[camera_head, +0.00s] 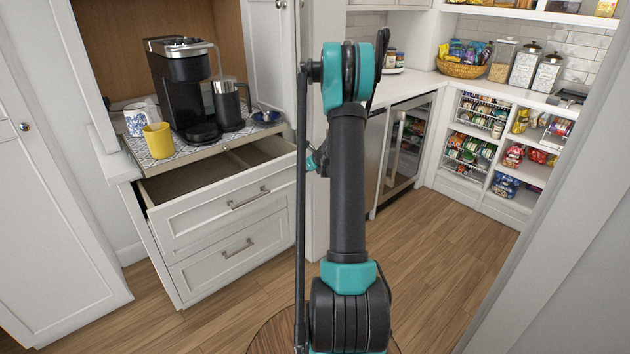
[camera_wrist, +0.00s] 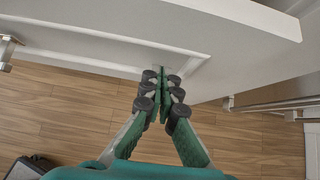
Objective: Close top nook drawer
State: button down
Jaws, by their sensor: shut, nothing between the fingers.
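The top nook drawer (camera_head: 222,208) stands pulled out in the head view, its inside showing behind the white front. Its metal bar handle (camera_head: 248,198) is in the middle of the front. The wrist view shows a white panelled front (camera_wrist: 100,35), probably this drawer's, with a metal handle (camera_wrist: 7,50) at the left edge. My gripper (camera_wrist: 163,75) is shut and empty, its fingertips at the panel's lower border; I cannot tell whether they touch it.
A lower drawer (camera_head: 232,252) beneath looks shut. A coffee machine (camera_head: 182,85), a yellow mug (camera_head: 158,140), a patterned mug (camera_head: 137,119) and a dark jug (camera_head: 227,104) stand on the tray above. Wooden floor (camera_head: 430,250) lies clear at the right.

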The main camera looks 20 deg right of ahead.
jog(key=w+a, duration=0.1)
jog(key=w, duration=0.1)
jog(key=w+a, duration=0.1)
jog(key=w, duration=0.2)
jog(key=w+a, duration=0.1)
jog(key=w, duration=0.2)
jog(key=shift+d, duration=0.1)
